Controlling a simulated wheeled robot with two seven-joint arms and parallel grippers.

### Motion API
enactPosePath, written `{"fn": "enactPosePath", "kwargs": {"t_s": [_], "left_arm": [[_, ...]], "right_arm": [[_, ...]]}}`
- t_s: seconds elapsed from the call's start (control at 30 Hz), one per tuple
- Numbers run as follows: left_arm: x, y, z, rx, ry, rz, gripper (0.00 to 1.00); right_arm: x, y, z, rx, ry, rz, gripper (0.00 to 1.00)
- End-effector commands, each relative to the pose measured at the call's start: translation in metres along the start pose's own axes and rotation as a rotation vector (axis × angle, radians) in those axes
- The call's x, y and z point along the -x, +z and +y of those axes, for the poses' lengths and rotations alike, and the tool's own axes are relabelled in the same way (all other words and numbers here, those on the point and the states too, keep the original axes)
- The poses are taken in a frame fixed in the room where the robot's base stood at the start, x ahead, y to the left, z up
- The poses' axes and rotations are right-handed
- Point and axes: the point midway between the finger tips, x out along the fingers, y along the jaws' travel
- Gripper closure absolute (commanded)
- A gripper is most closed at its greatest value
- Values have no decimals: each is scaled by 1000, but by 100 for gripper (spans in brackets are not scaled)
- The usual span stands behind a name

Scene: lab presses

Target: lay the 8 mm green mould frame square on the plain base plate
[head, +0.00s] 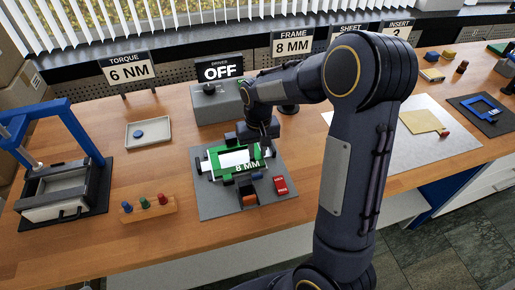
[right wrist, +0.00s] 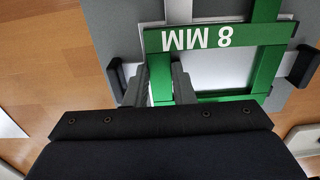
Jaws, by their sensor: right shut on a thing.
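The green mould frame (head: 214,162), marked 8 MM, is over the grey station board in the head view. It also shows in the right wrist view (right wrist: 268,66), its lettered bar upside down. A pale plate (right wrist: 208,72), which looks like the base plate, shows through its opening; whether the frame touches it I cannot tell. My right gripper (right wrist: 160,88) is shut on a green side bar of the frame, one dark finger on each side. In the head view my right wrist hides part of the frame's far side. My left gripper is not in view.
The grey board (head: 215,205) carries a red block (head: 281,185) and, in the wrist view, black upright pieces (right wrist: 303,66) beside the frame. A blue press (head: 75,140) stands left, with a peg rack (head: 148,208) and tray (head: 133,134) between. A white sheet (head: 385,150) lies right.

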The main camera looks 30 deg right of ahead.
Motion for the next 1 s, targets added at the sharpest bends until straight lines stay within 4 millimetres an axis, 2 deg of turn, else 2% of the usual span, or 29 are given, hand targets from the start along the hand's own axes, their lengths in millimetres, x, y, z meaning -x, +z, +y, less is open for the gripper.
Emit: {"fn": "enactPosePath", "kwargs": {"t_s": [0.17, 0.2, 0.4, 0.63, 0.73, 1.0], "left_arm": [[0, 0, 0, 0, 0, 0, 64], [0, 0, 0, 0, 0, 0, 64], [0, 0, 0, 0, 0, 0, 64], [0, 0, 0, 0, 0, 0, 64], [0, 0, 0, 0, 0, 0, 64], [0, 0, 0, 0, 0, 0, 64]], "right_arm": [[0, 0, 0, 0, 0, 0, 100], [0, 0, 0, 0, 0, 0, 75], [0, 0, 0, 0, 0, 0, 52], [0, 0, 0, 0, 0, -1, 52], [6, 0, 0, 0, 0, 2, 52], [51, -1, 0, 0, -2, 6, 52]]}}
